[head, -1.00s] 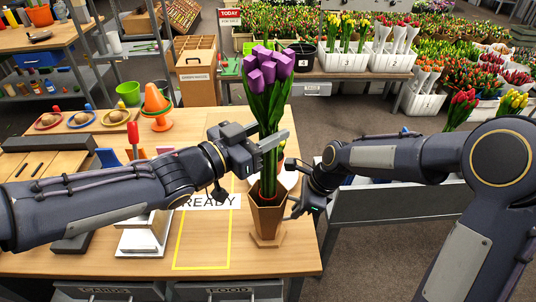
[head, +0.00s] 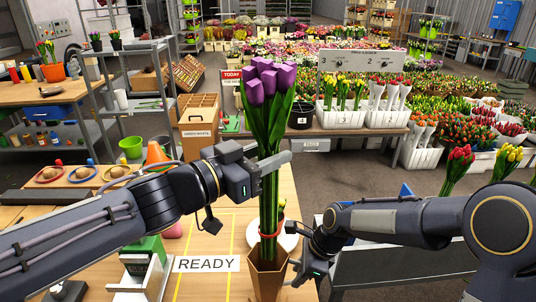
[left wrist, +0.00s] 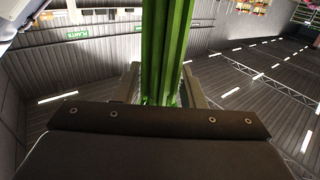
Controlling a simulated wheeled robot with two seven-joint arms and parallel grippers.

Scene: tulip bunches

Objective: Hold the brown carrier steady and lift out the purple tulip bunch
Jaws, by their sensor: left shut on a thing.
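The purple tulip bunch (head: 268,83) stands upright, its green stems running down into the brown carrier (head: 266,283). A red band (head: 270,234) around the stems shows just above the carrier's rim; the stem ends are hidden inside. My left gripper (head: 272,161) is shut on the stems below the blooms. In the left wrist view the green stems (left wrist: 164,60) lie between its fingers. My right gripper (head: 298,268) is at the carrier's right side, close against it; its jaw gap is not clear. The carrier is cut off by the lower picture edge.
A READY label (head: 207,264) and yellow-lined area lie left of the carrier. A white round thing (head: 288,238) is close behind the stems. An orange cone (head: 157,157) stands further back left. A grey bench (head: 375,268) is at the right.

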